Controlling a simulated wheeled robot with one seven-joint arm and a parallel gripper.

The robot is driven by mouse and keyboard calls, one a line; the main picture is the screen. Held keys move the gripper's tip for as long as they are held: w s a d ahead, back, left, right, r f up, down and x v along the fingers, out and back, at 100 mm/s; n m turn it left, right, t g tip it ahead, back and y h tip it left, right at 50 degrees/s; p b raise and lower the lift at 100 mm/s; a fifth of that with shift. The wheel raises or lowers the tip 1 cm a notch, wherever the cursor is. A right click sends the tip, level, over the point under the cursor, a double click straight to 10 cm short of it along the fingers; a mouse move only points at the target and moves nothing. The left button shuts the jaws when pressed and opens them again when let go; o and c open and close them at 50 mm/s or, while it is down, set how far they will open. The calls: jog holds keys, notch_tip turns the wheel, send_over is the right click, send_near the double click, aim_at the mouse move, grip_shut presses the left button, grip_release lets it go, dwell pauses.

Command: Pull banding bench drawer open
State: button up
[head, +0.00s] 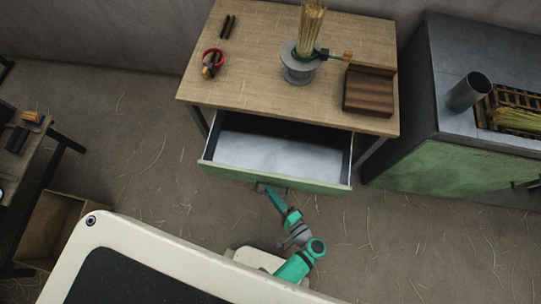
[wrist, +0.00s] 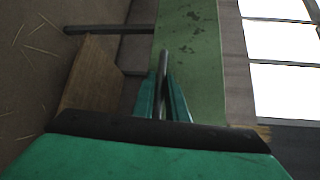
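The banding bench (head: 245,85) has a wooden top, and its wide drawer (head: 275,157) stands well open with an empty-looking pale interior. The drawer has a green front, which also fills the middle of the wrist view (wrist: 200,60). A dark bar handle (head: 284,191) is on the drawer front; in the wrist view the handle (wrist: 163,65) runs between my two green fingers. My gripper (head: 269,189) is at the handle, with its fingers close on both sides of the bar, and appears shut on it.
A green-fronted cabinet (head: 440,155) stands at the right. A table and a wooden box (head: 52,225) are at the left. Straw litters the floor.

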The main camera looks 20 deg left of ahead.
jog(key=shift+o, duration=1.1)
jog(key=shift+s, duration=0.2)
jog(key=v, duration=1)
jog(key=shift+s+d, duration=0.2)
jog(key=shift+d, duration=0.15)
jog(key=shift+d, duration=0.1)
jog(key=shift+s, duration=0.1)
